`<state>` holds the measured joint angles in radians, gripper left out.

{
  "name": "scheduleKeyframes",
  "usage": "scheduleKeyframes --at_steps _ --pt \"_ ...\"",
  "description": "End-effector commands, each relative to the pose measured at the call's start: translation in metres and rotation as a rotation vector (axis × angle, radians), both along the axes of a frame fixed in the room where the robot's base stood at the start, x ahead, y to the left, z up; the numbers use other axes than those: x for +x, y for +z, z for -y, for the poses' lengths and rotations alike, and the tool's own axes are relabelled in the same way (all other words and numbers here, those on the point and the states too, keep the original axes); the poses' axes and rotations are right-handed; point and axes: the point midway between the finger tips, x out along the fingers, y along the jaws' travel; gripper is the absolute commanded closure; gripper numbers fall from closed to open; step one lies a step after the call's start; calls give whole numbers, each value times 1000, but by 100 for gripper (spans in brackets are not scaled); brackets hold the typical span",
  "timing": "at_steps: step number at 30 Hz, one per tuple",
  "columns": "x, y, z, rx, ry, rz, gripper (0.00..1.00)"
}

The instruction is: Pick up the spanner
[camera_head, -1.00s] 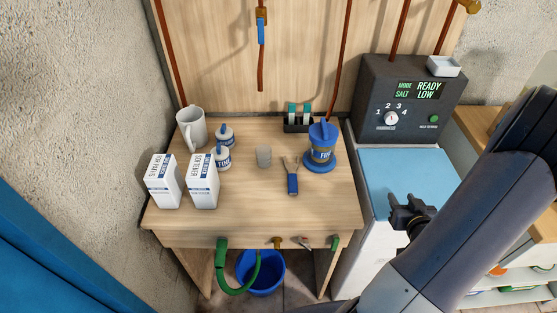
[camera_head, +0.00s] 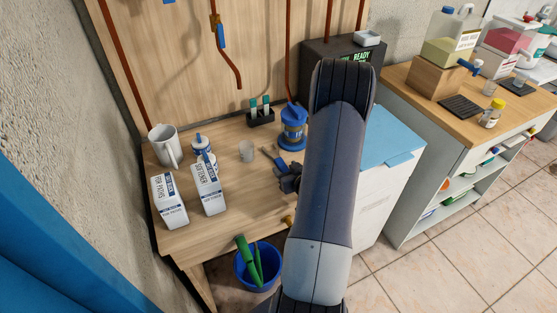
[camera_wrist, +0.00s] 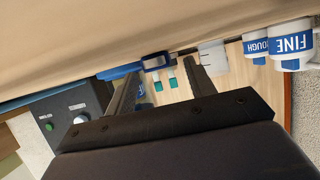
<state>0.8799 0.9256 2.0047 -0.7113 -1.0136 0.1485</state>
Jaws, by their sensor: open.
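My gripper (camera_head: 288,179) is low over the bench, at the handle end of the spanner. In the wrist view my gripper (camera_wrist: 164,70) is open, with its two dark fingers apart.
White cartons (camera_head: 209,188), small tubs and a mug (camera_head: 163,145) stand left. A blue bucket (camera_head: 257,266) is below.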

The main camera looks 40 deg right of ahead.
Motion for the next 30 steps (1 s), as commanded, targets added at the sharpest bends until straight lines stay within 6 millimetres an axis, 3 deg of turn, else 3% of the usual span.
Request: scheduleKeyframes --at_steps 5,13,30 --pt "18 -7 4 1 1 -1 48" --pt "19 -8 4 1 0 -1 48" --pt "19 -8 5 0 0 -1 95"
